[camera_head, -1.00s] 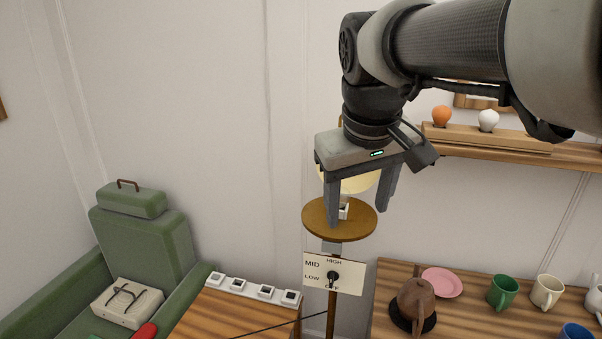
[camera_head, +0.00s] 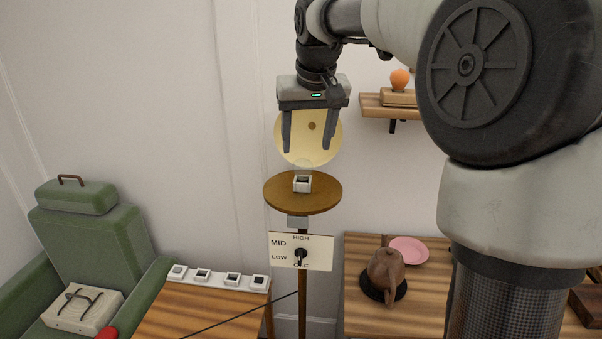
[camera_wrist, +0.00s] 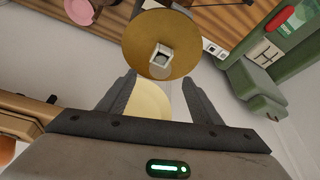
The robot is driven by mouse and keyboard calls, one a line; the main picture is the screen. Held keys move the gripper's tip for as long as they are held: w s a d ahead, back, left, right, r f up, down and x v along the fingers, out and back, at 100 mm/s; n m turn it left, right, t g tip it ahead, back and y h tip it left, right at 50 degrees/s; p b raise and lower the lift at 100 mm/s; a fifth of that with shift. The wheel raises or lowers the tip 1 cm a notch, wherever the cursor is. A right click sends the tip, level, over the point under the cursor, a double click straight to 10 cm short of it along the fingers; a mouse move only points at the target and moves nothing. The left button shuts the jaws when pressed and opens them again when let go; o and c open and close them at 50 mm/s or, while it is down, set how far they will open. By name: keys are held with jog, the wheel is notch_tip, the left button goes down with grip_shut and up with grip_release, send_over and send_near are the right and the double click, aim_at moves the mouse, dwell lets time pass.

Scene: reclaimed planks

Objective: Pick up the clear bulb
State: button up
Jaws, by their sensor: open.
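I cannot make out a clear bulb for certain; only a faint pale outline shows just above the small white socket (camera_head: 302,184). The socket, with a dark centre, stands on a round brown disc (camera_head: 275,194) on the lamp pole. My gripper (camera_head: 308,149) is open and empty, pointing down above the disc. A pale yellow round shade (camera_head: 312,158) shows behind its fingers. In the wrist view the socket (camera_wrist: 161,57) and disc (camera_wrist: 140,38) lie beyond the open fingertips of my gripper (camera_wrist: 158,78). The pale shade (camera_wrist: 150,103) shows between the fingers.
An orange bulb (camera_head: 400,79) stands on the wall shelf (camera_head: 375,106). A switch plate (camera_head: 318,254) is below the disc. A brown teapot (camera_head: 385,270) and pink plate (camera_head: 408,248) are on the right table. A green armchair (camera_head: 95,245) stands left.

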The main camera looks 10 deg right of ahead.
aim_at(303, 160)
jog(key=x, duration=0.7)
jog(key=shift+w+f, duration=0.2)
jog(key=shift+w, duration=0.15)
jog(key=shift+a, duration=0.1)
jog(key=c, duration=1.1)
jog(key=shift+c, duration=0.2)
jog(key=shift+r, duration=0.1)
